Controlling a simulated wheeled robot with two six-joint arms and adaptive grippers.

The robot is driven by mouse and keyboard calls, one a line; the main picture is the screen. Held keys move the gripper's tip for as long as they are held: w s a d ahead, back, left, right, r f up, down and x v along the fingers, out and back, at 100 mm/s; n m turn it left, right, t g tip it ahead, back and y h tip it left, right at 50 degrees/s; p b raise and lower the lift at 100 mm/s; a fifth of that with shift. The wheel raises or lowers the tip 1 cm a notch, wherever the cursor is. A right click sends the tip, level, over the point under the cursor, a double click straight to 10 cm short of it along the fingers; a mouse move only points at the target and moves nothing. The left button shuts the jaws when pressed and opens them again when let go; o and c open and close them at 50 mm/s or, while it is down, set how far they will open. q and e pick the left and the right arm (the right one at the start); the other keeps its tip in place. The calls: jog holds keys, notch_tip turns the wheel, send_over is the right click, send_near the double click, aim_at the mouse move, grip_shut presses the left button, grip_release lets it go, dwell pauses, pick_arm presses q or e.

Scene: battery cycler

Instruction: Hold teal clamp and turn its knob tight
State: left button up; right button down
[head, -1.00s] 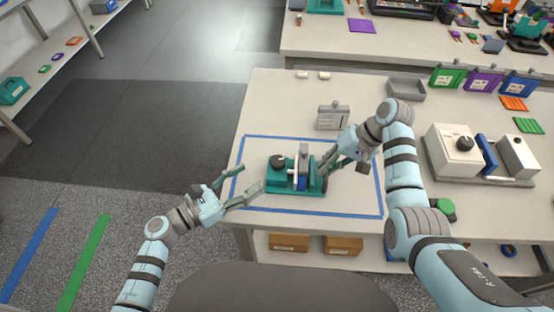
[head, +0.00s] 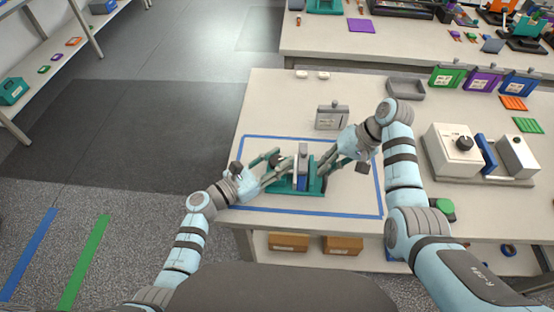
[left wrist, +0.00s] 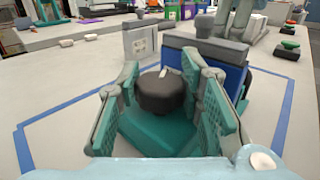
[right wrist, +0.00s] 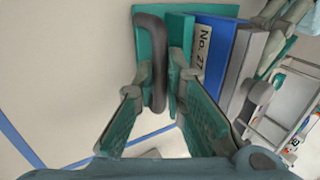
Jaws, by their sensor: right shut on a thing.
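The teal clamp (head: 312,188) stands on the table inside the blue tape outline, with a blue block labelled "No. 27" (right wrist: 212,50) in it. Its round black knob (left wrist: 162,93) has a pale pointer mark on top, which points away from me in the left wrist view. My left gripper (left wrist: 162,68) is open, with one finger on each side of the knob; small gaps show between pads and knob. My right gripper (right wrist: 160,78) is shut on the clamp's dark grey handle (right wrist: 157,50) at the opposite end. The left fingers partly hide the knob in the head view.
A small grey labelled box (head: 332,117) stands behind the clamp, and a grey tray (head: 406,89) lies farther back. A white device with a black dial (head: 453,150) is at the right. The table inside the blue tape (head: 352,213) is otherwise clear.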

pick_arm(q)
jog(key=shift+c, duration=0.5)
jog(key=shift+w+m+g+h, duration=0.1)
jog(key=shift+m+g+h, duration=0.7)
jog(key=shift+g, duration=0.1)
jog(key=shift+m+g+h, duration=1)
jog(key=shift+m+g, duration=0.4)
jog(key=shift+g, duration=0.6)
jog(key=o, duration=1.2)
jog(key=v, duration=1.2)
jog(key=shift+a, duration=0.15)
